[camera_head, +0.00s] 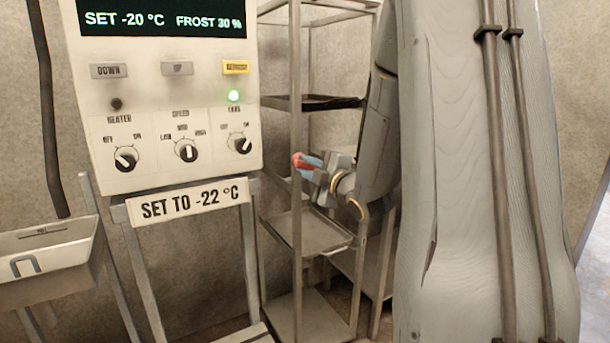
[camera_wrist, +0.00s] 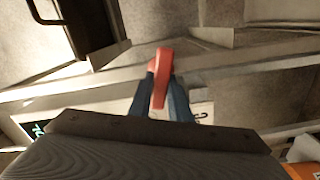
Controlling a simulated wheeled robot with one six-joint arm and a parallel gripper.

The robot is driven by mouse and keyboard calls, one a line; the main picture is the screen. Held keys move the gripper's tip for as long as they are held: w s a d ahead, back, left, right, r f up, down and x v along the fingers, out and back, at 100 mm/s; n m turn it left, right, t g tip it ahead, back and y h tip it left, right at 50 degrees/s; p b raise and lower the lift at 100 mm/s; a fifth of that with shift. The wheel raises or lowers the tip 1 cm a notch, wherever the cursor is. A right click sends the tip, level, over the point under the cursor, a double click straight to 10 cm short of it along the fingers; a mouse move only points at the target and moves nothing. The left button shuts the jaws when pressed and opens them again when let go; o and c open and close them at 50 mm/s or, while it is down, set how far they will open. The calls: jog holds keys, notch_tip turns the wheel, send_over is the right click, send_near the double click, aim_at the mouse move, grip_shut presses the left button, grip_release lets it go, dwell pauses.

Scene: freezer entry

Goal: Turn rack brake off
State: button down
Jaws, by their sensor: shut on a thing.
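The rack (camera_head: 296,120) is a metal frame with several shelves, standing behind and to the right of the control panel. A red brake handle (camera_head: 299,160) shows at the rack's front post. My gripper (camera_head: 311,163) reaches in from the right, with its blue fingers at the handle. In the wrist view the red handle (camera_wrist: 162,75) stands between the two blue fingers of my gripper (camera_wrist: 160,95), which are shut on it. The handle's mount is hidden, and its on or off marking cannot be read.
The control panel (camera_head: 165,150) reads "SET -20 °C" and "FROST 30 %", with a green lamp lit. A sign (camera_head: 190,203) below says "SET TO -22 °C". A pale metal bin (camera_head: 50,262) stands at the left. A tray (camera_head: 312,234) sits on a lower rack shelf.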

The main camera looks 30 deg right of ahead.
jog(key=shift+f+n+b, duration=0.15)
jog(key=shift+n+b, duration=0.45)
jog(key=shift+b, duration=0.05)
jog(key=shift+n, duration=0.3)
jog(key=c, duration=1.6)
grip_release()
jog(key=shift+c, duration=0.2)
jog(key=shift+s, duration=0.1)
jog(key=s, duration=0.7)
jog(key=shift+s+b, duration=0.3)
jog(key=shift+b, duration=0.05)
